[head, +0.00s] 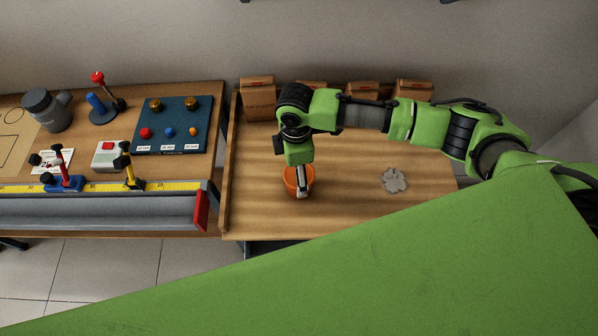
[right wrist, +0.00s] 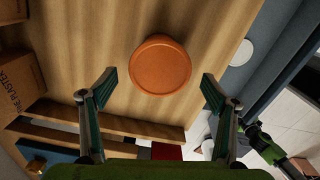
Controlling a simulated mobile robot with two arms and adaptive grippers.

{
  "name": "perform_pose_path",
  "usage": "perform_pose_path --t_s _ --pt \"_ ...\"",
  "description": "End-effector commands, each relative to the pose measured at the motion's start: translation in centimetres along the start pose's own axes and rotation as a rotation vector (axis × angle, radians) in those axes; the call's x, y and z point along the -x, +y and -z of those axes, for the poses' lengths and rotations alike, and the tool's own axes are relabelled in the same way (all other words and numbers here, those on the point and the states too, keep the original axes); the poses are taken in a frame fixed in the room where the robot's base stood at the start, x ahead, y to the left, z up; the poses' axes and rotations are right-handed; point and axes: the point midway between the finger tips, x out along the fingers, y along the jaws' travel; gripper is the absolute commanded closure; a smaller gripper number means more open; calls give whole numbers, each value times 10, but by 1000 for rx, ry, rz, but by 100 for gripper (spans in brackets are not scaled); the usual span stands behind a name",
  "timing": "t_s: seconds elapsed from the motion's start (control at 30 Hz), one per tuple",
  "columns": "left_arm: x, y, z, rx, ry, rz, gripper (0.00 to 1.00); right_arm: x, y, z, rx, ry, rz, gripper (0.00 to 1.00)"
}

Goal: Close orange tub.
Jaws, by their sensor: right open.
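The orange tub (head: 291,188) stands on the wooden table, near its front left part, and is partly hidden by my right gripper (head: 302,190). In the right wrist view the tub (right wrist: 160,64) shows from above as a flat orange disc with a raised rim; I cannot tell whether this is a lid or the inside. My right gripper (right wrist: 158,86) is open and empty, pointing down over the tub, with its fingers apart on either side and slightly below the disc in the picture.
A grey lobed piece (head: 394,181) lies right of the tub on bare wood. Cardboard boxes (head: 258,98) line the back. A raised wooden edge (head: 228,175) separates the left bench, which holds a button panel (head: 172,125), clamps and a grey jug (head: 47,110).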

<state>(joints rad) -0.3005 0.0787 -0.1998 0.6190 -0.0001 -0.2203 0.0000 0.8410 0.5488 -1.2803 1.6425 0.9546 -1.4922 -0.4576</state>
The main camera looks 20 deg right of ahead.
Motion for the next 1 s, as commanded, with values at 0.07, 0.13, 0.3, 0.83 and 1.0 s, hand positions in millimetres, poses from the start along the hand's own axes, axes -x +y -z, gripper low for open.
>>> perform_pose_path --t_s 0.07,0.13,0.3,0.83,1.0 --pt "0 0 0 0 0 0 29 0 0 0 0 0 0 20" --pt "0 0 0 0 0 0 29 0 0 0 0 0 0 34" --pt "0 0 0 -1 0 0 29 1 0 0 0 0 0 49" --pt "-4 0 0 -1 1 0 29 22 2 0 -1 2 -4 51" --pt "-11 0 0 -1 2 0 29 48 -14 5 5 4 -4 51"
